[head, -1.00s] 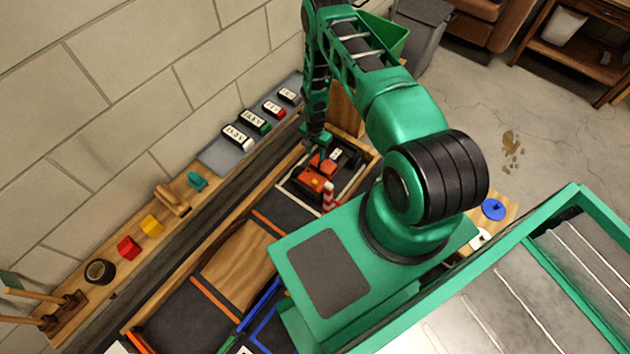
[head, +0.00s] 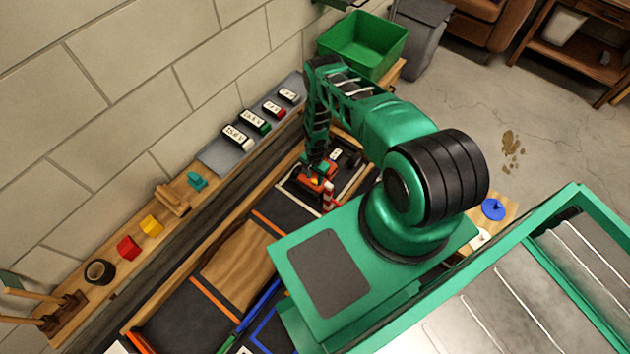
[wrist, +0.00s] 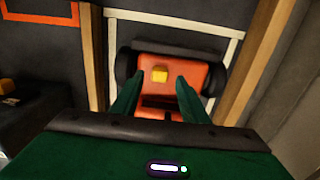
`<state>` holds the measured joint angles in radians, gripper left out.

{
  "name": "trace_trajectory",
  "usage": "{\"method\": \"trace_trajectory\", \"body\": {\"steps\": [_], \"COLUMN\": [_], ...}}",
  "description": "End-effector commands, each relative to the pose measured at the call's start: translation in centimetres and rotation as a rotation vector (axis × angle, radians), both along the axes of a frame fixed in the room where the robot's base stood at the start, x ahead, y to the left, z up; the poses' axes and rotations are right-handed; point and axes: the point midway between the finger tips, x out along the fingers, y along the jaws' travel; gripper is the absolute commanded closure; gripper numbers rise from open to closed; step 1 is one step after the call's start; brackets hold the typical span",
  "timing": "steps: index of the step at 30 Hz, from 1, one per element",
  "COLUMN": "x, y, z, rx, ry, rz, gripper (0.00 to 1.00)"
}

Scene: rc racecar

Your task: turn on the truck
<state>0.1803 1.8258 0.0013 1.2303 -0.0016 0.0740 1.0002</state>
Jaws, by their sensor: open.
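The truck (head: 317,184) is an orange toy vehicle with black wheels, standing on the dark, white-lined end of the track. Its orange body (wrist: 190,72) fills the middle of the wrist view, with a yellow block (wrist: 159,75) on its top. My gripper (wrist: 152,90) is open, its two green fingers apart and pointing down at the truck on either side of the area below the yellow block. I cannot tell whether the fingertips touch the body. In the head view my gripper (head: 316,165) is over the truck and hides part of it.
A red-and-white striped post (head: 328,196) stands close beside the truck. Wooden rails (wrist: 252,62) border the track. A ledge along the wall holds labelled blocks (head: 238,136), a red cube (head: 128,248) and a yellow cube (head: 151,225). A green bin (head: 362,45) stands behind my arm.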

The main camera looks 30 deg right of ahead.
Motion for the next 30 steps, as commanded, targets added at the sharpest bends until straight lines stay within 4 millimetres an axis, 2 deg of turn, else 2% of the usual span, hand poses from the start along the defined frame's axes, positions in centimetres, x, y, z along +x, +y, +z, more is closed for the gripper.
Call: {"method": "trace_trajectory", "body": {"steps": [3,7,18,23,24,30], "x": [0.0,0.1,0.0,0.0,0.1,0.4], "y": [0.0,0.0,0.0,0.0,0.0,-0.5], "z": [-1.3,-2.0,-2.3,-2.3,-2.3,-2.3], "rx": [-0.001,-0.001,-0.001,-0.001,-0.001,0.000], "ry": [0.000,-0.001,0.000,0.000,0.000,-0.002], "rz": [0.000,0.000,0.000,0.000,0.000,-0.002], "gripper": [0.59,0.59,0.59,0.98,1.00,1.00]}}
